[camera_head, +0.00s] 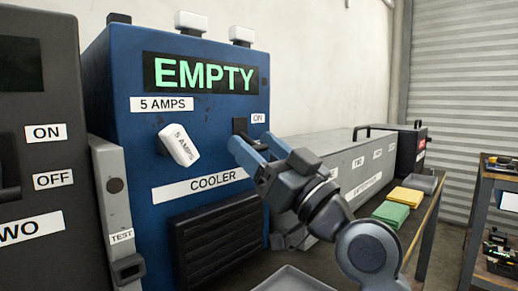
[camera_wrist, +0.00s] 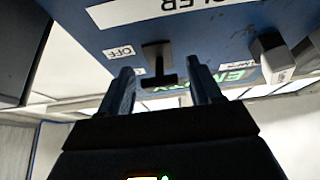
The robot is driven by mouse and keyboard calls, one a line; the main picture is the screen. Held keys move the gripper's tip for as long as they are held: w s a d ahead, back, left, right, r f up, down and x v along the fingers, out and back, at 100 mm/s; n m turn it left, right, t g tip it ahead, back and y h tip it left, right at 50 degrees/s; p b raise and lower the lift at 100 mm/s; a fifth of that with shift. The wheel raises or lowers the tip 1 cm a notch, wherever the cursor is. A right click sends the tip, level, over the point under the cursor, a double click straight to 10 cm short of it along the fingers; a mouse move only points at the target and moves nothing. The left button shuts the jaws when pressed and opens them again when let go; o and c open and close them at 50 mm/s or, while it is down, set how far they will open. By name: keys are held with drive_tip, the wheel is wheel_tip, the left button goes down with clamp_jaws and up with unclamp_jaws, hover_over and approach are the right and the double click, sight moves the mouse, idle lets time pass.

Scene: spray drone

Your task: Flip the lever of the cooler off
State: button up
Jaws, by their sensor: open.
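The cooler (camera_head: 130,130) is a blue box with a green "EMPTY" display and a "COOLER" label. Its black lever (camera_head: 240,126) is on the front, at the right, beside the "ON" label (camera_head: 258,118). In the wrist view, which looks upside down, the lever (camera_wrist: 158,66) is T-shaped. Its crossbar lies on the "ON" side, away from the "OFF" label (camera_wrist: 119,52). My gripper (camera_head: 252,141) is open at the cooler's front, just below the lever's top. Its fingers (camera_wrist: 161,74) stand on either side of the lever. Contact cannot be told. In the head view my gripper hides the lever's lower part.
A white "5 AMPS" knob (camera_head: 179,145) is left of the lever. A dark "ON/OFF" unit (camera_head: 40,110) stands at the far left. A long grey box (camera_head: 350,165) is behind my arm. Green (camera_head: 391,214) and yellow (camera_head: 405,197) blocks lie on the bench at the right.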

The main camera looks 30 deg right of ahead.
drive_tip(key=b+v, duration=0.1)
drive_tip(key=v, duration=0.7)
idle(0.5)
